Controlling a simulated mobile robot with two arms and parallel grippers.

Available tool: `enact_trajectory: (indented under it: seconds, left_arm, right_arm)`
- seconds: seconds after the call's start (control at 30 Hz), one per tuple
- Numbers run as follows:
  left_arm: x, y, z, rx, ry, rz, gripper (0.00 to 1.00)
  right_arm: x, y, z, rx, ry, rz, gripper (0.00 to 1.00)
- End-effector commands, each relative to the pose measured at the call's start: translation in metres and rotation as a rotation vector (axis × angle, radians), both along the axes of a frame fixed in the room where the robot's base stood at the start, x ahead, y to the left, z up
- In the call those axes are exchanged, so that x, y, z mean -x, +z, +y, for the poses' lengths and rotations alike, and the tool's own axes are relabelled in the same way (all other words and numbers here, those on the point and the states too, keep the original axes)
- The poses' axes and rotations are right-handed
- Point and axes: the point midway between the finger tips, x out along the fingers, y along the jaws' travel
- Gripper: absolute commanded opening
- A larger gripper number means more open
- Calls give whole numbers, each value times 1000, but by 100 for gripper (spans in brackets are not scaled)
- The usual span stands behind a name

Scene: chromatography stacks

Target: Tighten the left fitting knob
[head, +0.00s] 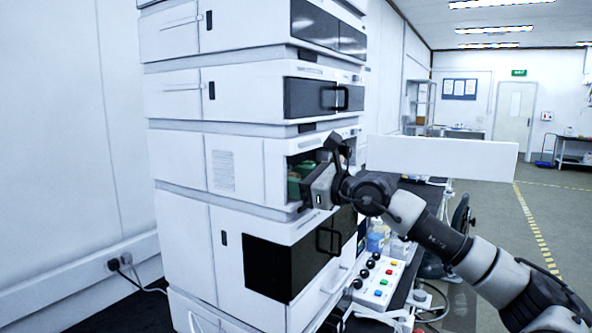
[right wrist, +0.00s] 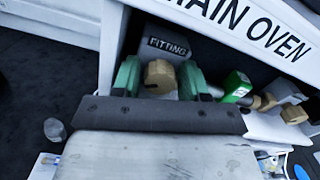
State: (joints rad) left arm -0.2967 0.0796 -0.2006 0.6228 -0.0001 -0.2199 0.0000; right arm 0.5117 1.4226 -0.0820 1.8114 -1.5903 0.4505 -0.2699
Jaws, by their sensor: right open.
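The left fitting knob (right wrist: 160,77) is a small tan knob below a dark "FITTING" label (right wrist: 167,47) in the right wrist view. My right gripper (right wrist: 158,80) is open, with one green finger on each side of the knob. I cannot tell whether the fingers touch it. In the head view my right gripper (head: 295,181) reaches into the open bay of the middle module (head: 235,165), and its own body hides the knob there. My left gripper is in neither view.
A green-fronted part (right wrist: 236,87) and more tan fittings (right wrist: 295,112) lie close to the right of the fingers. The "MAIN OVEN" panel (right wrist: 235,22) is just above. In the head view, a handled dark door (head: 285,265) is below the bay, and a button box (head: 378,280) stands at right.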

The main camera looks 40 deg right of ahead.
Motion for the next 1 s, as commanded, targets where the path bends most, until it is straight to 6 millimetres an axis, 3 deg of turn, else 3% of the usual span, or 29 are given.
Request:
enact_trajectory:
  seconds: [0.27, 0.5, 1.0]
  left_arm:
    - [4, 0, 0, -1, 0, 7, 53]
    - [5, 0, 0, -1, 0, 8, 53]
    - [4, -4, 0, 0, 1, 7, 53]
  right_arm:
    - [-1, -1, 0, 1, 0, 0, 44]
    - [0, 0, 0, 1, 0, 0, 9]
    - [0, 0, 0, -148, -1, 40, 9]
